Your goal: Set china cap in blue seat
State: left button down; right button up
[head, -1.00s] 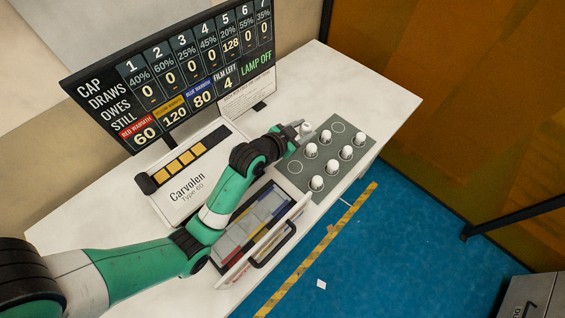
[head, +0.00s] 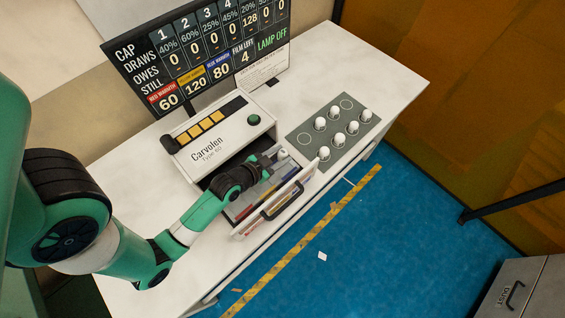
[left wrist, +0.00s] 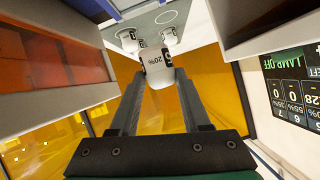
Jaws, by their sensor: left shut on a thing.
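My left gripper (head: 276,158) is shut on a white china cap (head: 284,154) and holds it at the back right part of the open drawer (head: 292,193). In the left wrist view the cap (left wrist: 157,70) sits between the two finger ends (left wrist: 157,82), with "20%" printed on its side. The drawer has red, yellow and blue areas inside. My gripper and wrist cover much of it, so the blue seat is largely hidden, and I cannot tell whether the cap touches it. My right gripper is not in view.
A grey tray (head: 311,150) with several white caps (head: 339,140) and two empty rings stands to the right. The white Carvolen machine (head: 205,140) is behind the drawer. A display board (head: 185,60) reads "LAMP OFF". The drawer front has a dark handle (head: 282,202).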

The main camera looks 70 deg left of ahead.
pick_arm(q)
notch_tip(320, 180, down, 4)
jog(key=shift+r+b, duration=0.15)
jog(key=shift+b, duration=0.2)
notch_tip(320, 180, down, 4)
jog(key=shift+r+b, duration=0.1)
jog(key=shift+b, duration=0.6)
jog(key=shift+r, duration=0.1)
jog(key=shift+f, duration=0.25)
jog(key=shift+c, duration=1.8)
grip_release()
jog(key=shift+r, duration=0.1)
